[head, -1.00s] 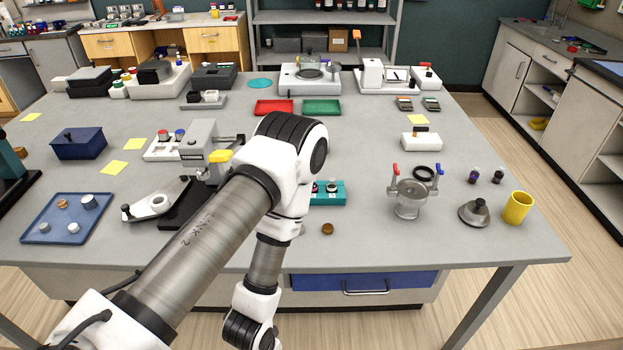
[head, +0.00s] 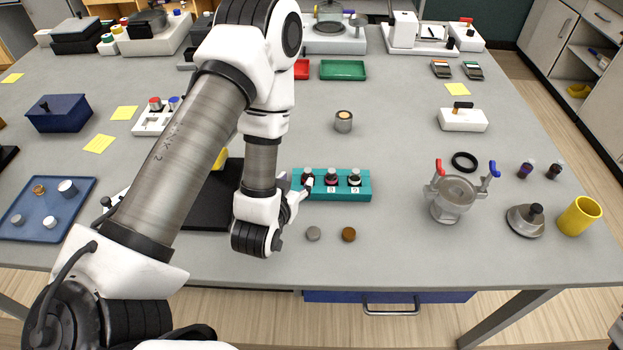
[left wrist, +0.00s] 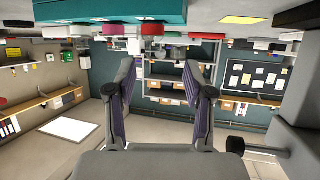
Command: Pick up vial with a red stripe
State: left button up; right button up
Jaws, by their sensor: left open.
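A teal rack (head: 345,193) holds a row of small dark-capped vials near the front middle of the table. The left vial (head: 307,174), middle vial (head: 331,177) and right vial (head: 354,178) stand upright in it. My right gripper is not in view.
A grey disc (head: 313,233) and a brown disc (head: 348,234) lie before the rack. A metal pot (head: 452,200) with red and blue handles stands to its right. A tin (head: 343,121) stands behind.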

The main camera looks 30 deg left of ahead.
aim_at(307, 173)
pick_arm(q)
jog(key=shift+w+d+f, duration=0.15)
jog(key=shift+w, duration=0.05)
jog(key=shift+w+b, duration=0.3)
jog(key=shift+b, duration=0.2)
jog(key=p+x, duration=0.1)
jog(key=x, duration=0.1)
jog(key=p+x, duration=0.1)
jog(key=x, duration=0.2)
jog(key=shift+w, duration=0.45)
jog(key=shift+w+p, duration=0.3)
jog(key=shift+f, duration=0.15)
jog(key=c, duration=0.8)
jog(key=shift+s, duration=0.1)
grip_shut()
